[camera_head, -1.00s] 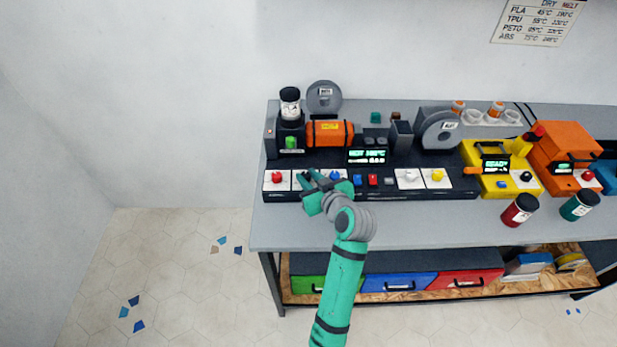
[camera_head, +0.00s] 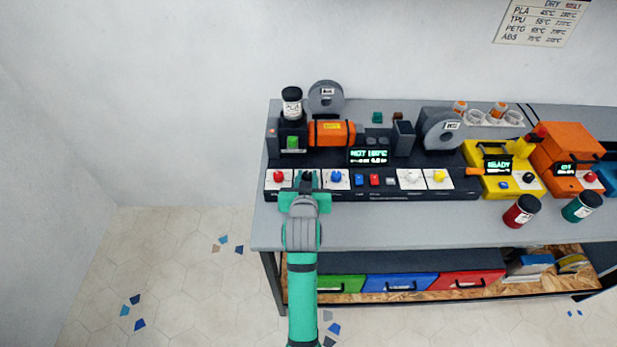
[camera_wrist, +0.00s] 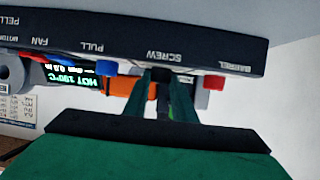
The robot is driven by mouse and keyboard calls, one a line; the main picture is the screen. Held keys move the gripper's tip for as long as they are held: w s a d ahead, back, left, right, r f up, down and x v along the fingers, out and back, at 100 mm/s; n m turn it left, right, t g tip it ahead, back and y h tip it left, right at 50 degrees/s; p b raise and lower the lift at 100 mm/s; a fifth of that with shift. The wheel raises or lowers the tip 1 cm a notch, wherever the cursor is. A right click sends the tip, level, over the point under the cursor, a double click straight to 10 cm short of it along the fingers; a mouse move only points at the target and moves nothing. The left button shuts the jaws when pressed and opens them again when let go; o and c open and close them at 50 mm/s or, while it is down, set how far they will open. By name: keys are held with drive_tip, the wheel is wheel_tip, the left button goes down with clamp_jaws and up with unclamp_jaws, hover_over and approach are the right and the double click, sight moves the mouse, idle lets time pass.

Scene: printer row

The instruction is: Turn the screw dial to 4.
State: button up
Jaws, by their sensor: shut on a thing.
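The screw dial (camera_wrist: 160,75) is a small dark knob under the SCREW label in the wrist view, which shows the panel upside down. In the head view the dial (camera_head: 306,176) shows as a dark bit on a white plate at the panel's left part. My gripper (camera_head: 305,182) reaches it from the front, and its green fingers (camera_wrist: 161,92) are closed on either side of the dial. The fingers hide the dial's pointer and scale, so I cannot read its setting. A lit green display (camera_head: 369,156) stands above the panel; its small lower line is not clearly readable.
A red barrel knob (camera_head: 278,176) is close on the left, and a blue pull knob (camera_head: 336,177) close on the right. White (camera_head: 411,176) and yellow (camera_head: 439,176) knobs sit further right. The grey tabletop (camera_head: 400,225) in front is clear.

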drive_tip(key=shift+w+a+m+g+h, duration=0.15)
drive_tip(key=shift+m+g+h, duration=0.15)
drive_tip(key=shift+m+h, duration=0.6)
drive_tip(key=shift+s+a+m+g+h, duration=0.15)
drive_tip(key=shift+m+g+h, duration=0.15)
drive_tip(key=shift+m+h, duration=0.55)
drive_tip(key=shift+w+a+m+g+h, duration=0.15)
drive_tip(key=shift+m+g+h, duration=0.15)
drive_tip(key=shift+m+h, duration=0.55)
drive_tip(key=shift+c, duration=0.2)
drive_tip(key=shift+f+h, duration=0.1)
drive_tip(key=shift+h, duration=0.2)
drive_tip(key=o, duration=1.1)
drive_tip(key=shift+c, duration=0.2)
drive_tip(key=v, duration=1.1)
drive_tip(key=shift+w, duration=0.1)
